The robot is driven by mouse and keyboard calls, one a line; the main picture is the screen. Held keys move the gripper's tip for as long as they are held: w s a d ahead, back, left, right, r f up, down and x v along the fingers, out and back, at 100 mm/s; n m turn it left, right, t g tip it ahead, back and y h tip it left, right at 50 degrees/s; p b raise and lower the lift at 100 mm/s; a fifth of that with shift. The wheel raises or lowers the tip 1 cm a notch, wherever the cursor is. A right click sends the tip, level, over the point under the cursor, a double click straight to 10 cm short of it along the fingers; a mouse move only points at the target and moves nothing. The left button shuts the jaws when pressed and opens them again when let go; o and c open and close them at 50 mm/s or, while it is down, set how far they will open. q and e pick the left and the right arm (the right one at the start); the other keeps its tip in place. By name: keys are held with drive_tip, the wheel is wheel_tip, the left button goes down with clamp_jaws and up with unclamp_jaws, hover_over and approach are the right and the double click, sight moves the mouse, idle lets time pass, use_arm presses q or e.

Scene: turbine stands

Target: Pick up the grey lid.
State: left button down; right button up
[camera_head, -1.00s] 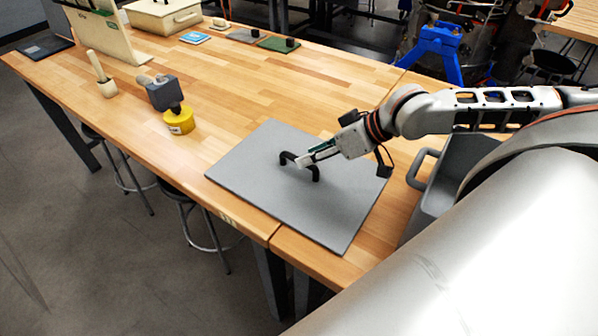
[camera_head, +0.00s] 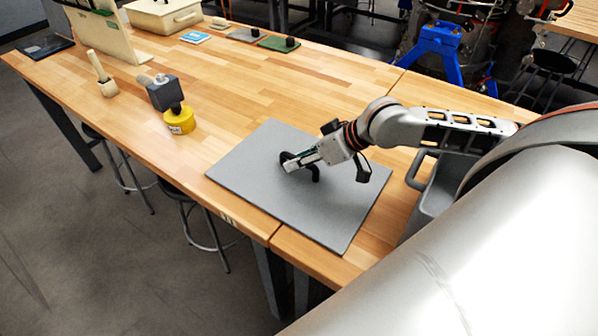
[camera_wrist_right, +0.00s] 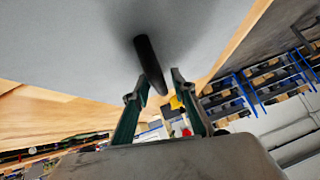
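The grey lid (camera_head: 263,199) is a flat rectangular panel lying on the wooden table near its front right edge. A black arched handle (camera_head: 314,173) stands at its middle; it also shows in the right wrist view (camera_wrist_right: 150,64). My right gripper (camera_head: 289,167) is at the handle, over the lid. In the right wrist view my right gripper (camera_wrist_right: 160,80) has its two fingers apart, with the handle between their tips and a gap showing on both sides. My left gripper is not in view.
A yellow cylinder with a grey tool (camera_head: 180,120) stands left of the lid. A wooden piece (camera_head: 104,84) and a beige box (camera_head: 163,15) are farther back. The table behind the lid is mostly clear.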

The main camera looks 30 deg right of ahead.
clamp_jaws()
drive_tip(key=shift+r, duration=0.15)
wheel_tip(320, 180, up, 20)
idle(0.4)
drive_tip(key=shift+c, duration=1.4)
unclamp_jaws()
clamp_jaws()
drive_tip(key=shift+s+a+f, duration=0.1)
drive_tip(key=shift+f, duration=0.1)
